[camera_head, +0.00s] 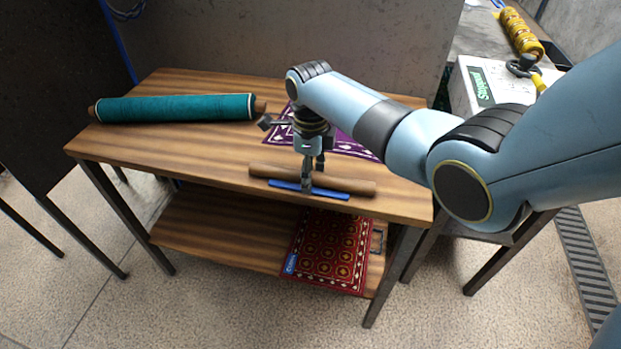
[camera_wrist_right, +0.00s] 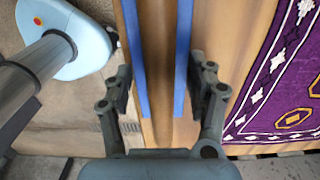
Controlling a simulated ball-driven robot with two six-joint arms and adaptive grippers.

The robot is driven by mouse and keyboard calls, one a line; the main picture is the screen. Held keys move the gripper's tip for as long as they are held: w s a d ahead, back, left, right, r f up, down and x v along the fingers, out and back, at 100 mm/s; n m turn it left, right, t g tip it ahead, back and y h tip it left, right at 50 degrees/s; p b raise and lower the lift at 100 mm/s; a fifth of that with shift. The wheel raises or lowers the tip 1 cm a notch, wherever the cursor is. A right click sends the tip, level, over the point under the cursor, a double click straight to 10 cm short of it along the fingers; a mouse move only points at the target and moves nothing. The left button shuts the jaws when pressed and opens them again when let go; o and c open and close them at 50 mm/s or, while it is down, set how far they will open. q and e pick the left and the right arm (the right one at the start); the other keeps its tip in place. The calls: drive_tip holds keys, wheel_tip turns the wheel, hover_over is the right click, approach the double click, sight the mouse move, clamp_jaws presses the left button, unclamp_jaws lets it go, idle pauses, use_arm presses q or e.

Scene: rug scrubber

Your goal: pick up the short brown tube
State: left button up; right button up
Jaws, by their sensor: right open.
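The short brown tube (camera_head: 345,185) lies lengthwise near the front edge of the wooden table. Blue strips (camera_head: 325,193) run along it. In the right wrist view the tube (camera_wrist_right: 157,60) runs between two blue strips (camera_wrist_right: 182,60). My right gripper (camera_head: 306,186) points down over the middle of the tube and covers part of it. In the wrist view its fingers (camera_wrist_right: 160,88) are apart, one on each side of the tube and strips. I cannot tell whether they touch. My left gripper is not in view.
A rolled teal rug (camera_head: 175,108) lies at the back left of the wooden table (camera_head: 200,160). A purple patterned rug (camera_head: 350,147) lies behind the tube, also seen in the wrist view (camera_wrist_right: 280,95). A red rug (camera_head: 330,250) is on the lower shelf. A white box (camera_head: 465,92) stands at right.

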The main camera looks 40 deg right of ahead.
clamp_jaws()
idle(0.3)
drive_tip(key=shift+r, duration=0.1)
